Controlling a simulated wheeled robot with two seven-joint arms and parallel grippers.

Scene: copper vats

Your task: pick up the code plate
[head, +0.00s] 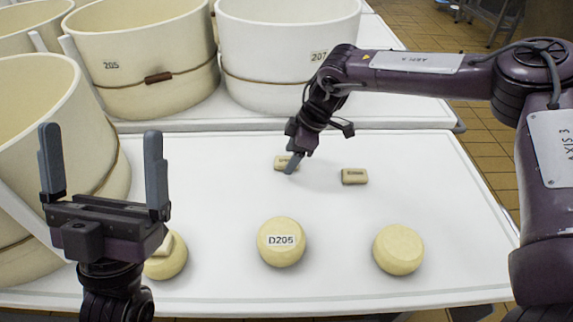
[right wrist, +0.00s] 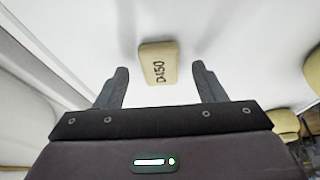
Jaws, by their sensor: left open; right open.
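A small cream code plate (head: 281,160) lies on the white table, partly hidden behind a finger of my right gripper (head: 293,165). In the right wrist view this plate (right wrist: 158,63) shows dark lettering, not clearly readable, and sits ahead of and between the two open fingertips (right wrist: 159,72). I cannot tell how high the fingertips are above the table. A second small plate (head: 354,176) with dark lettering lies to the right. My left gripper (head: 101,138) is open and empty, raised at the left front of the view.
Round yellow cheeses, one labelled D205 (head: 281,241), one plain (head: 399,249) and one behind my left gripper (head: 167,262), sit along the table's front (head: 340,285). Large cream vats (head: 145,55) stand at the back and left. The table's right side is clear.

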